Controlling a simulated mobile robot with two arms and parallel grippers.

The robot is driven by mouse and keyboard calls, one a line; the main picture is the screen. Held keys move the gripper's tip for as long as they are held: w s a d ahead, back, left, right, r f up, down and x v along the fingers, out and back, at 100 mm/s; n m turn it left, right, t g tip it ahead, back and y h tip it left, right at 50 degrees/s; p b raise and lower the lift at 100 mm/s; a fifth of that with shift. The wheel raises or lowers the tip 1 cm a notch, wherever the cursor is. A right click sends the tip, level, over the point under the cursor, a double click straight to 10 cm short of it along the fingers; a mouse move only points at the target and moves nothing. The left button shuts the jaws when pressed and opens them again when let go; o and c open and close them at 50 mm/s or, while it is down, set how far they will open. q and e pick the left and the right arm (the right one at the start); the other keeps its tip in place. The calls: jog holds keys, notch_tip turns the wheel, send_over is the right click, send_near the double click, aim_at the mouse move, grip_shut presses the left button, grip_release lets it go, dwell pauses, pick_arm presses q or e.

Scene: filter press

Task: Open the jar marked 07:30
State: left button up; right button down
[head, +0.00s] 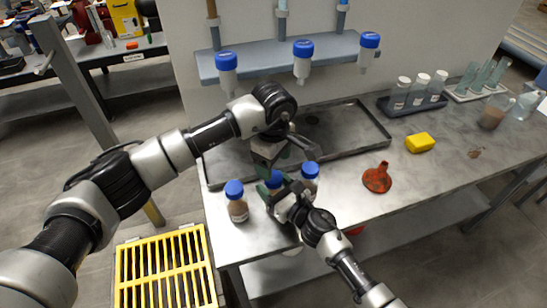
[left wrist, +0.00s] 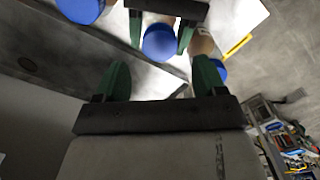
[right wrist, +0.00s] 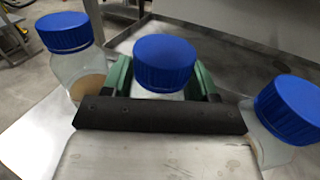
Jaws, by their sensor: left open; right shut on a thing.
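Three jars with blue caps stand at the table's front left: a left jar (head: 237,209) with brown contents, a middle jar (head: 274,180) and a right jar (head: 311,171). No time marking is readable. My right gripper (head: 272,192) is shut around the middle jar, below its cap; the cap (right wrist: 165,63) shows between the fingers in the right wrist view. The jar looks upright on the table. My left gripper (head: 285,158) is open and empty, above and behind the middle jar. In the left wrist view the middle cap (left wrist: 160,42) lies beyond the open fingers, apart from them.
A dark tray (head: 362,118) lies behind the jars. An orange funnel (head: 378,178) and a yellow sponge (head: 420,142) lie to the right. Inverted bottles hang from a shelf (head: 262,59) above. A yellow grate (head: 165,270) is at the lower left.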

aim_at(274, 177)
pick_arm(q)
notch_tip(274, 177, up, 2)
jog(key=m, duration=0.6)
jog(key=shift+r, duration=0.1)
jog(key=shift+r+m, duration=0.1)
jog(key=shift+m, duration=0.5)
notch_tip(274, 177, down, 8)
jog(key=shift+r, duration=0.1)
